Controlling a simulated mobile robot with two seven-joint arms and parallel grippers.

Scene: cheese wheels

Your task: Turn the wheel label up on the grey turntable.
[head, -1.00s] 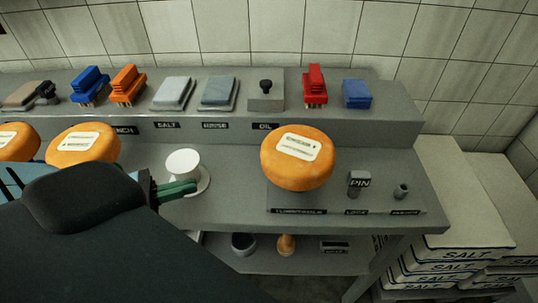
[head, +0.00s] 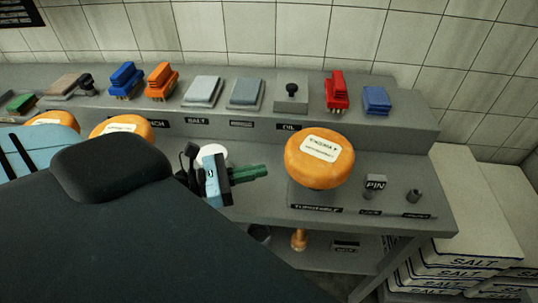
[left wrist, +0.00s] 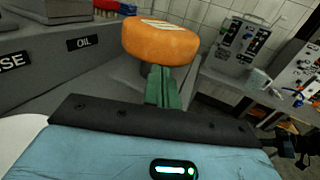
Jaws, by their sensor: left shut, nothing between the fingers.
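An orange cheese wheel (head: 319,158) with a white label facing up sits on the turntable (head: 313,195) at the right of the bench. The wheel hides most of the turntable. The wheel also shows in the left wrist view (left wrist: 160,42), straight ahead of the fingers. My left gripper (head: 250,173) is shut and empty, with green fingers pointing right toward the wheel, with a gap between in the head view. Its fingers also show in the left wrist view (left wrist: 161,87), just below the wheel there. My right gripper is not in view.
A pin (head: 375,185) and a small grey post stand right of the turntable. Two more orange wheels (head: 115,126) are at the left, partly behind my arm. A white cup (head: 213,153) is partly hidden behind my gripper. Brushes and cloths line the raised back shelf (head: 215,122).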

